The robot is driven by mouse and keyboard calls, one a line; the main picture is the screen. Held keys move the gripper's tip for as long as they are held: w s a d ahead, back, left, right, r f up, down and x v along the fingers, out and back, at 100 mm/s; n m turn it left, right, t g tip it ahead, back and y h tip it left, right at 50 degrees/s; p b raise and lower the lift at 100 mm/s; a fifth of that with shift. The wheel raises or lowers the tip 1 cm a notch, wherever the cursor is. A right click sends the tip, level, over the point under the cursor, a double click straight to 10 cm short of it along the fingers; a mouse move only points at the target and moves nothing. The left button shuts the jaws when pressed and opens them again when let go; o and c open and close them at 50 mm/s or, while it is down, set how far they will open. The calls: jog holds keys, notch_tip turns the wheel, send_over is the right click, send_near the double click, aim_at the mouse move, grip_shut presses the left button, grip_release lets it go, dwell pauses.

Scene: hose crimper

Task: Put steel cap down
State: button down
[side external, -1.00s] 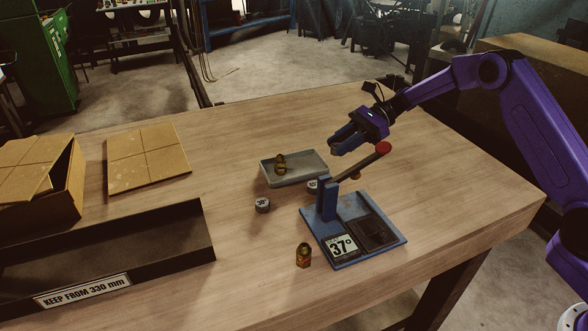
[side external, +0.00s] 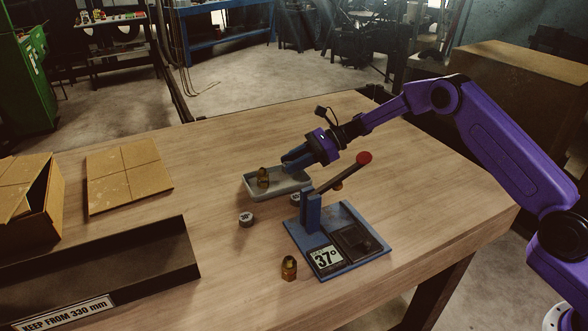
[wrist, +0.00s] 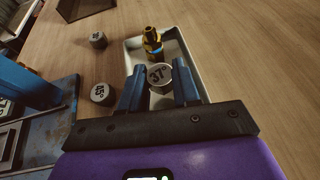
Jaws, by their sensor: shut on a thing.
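A steel cap (wrist: 159,76) marked 37° is between the fingers of my gripper (wrist: 159,90) in the wrist view. My gripper is shut on it, low over the grey tray (wrist: 134,44). In the side view my gripper (side external: 290,163) reaches over the right part of the tray (side external: 285,190), and the cap is hidden there. A brass fitting (wrist: 152,43) stands in the tray just beyond the cap; it also shows in the side view (side external: 263,178). Whether the cap touches the tray floor I cannot tell.
Two other steel caps, one (wrist: 98,40) farther off and one marked 45° (wrist: 102,94), lie left of the tray. The blue crimper (side external: 313,213) with its red-knobbed lever (side external: 363,158) stands close by. Another brass fitting (side external: 289,268) stands in front. A dark long bin (side external: 100,270) lies left.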

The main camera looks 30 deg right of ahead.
jog(key=shift+f, duration=1.2)
jog(key=shift+f, duration=0.1)
jog(key=c, duration=0.8)
grip_release()
jog(key=shift+d+r, duration=0.15)
jog(key=shift+r, duration=0.05)
jog(key=v, duration=1.1)
jog(key=shift+s+d+r, duration=0.1)
jog(key=shift+d, duration=0.25)
